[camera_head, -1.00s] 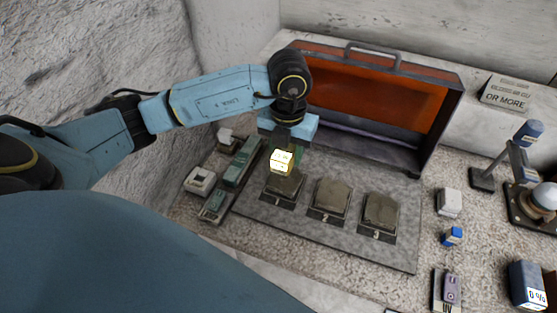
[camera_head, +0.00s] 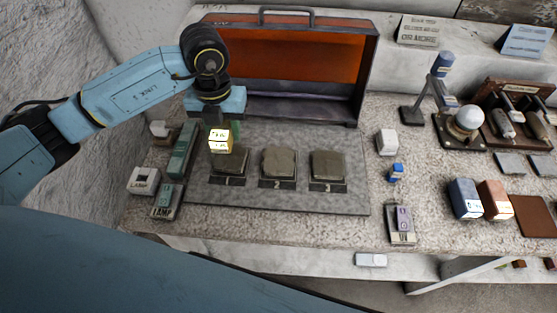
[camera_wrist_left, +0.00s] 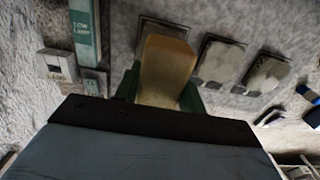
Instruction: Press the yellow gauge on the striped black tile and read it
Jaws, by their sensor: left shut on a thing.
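The yellow gauge (camera_head: 220,141) is a small block with a pale marked face. My left gripper (camera_head: 220,128) is shut on it and holds it over the back part of the rough sample at plate 1 (camera_head: 229,162). Whether it touches the sample I cannot tell. In the left wrist view the gauge (camera_wrist_left: 166,70) sits between green fingers (camera_wrist_left: 160,88), its far end towards the first sample (camera_wrist_left: 163,27). Samples 2 (camera_head: 279,162) and 3 (camera_head: 328,165) stand to the right. I cannot make out a striped black tile. My right gripper is not in view.
An open orange case (camera_head: 290,55) stands behind the grey board (camera_head: 300,200). Green strips (camera_head: 182,150) and a white lamp box (camera_head: 143,181) lie left. A blue block (camera_head: 465,198), an orange block (camera_head: 495,199) and a dome on a stand (camera_head: 468,120) are at right.

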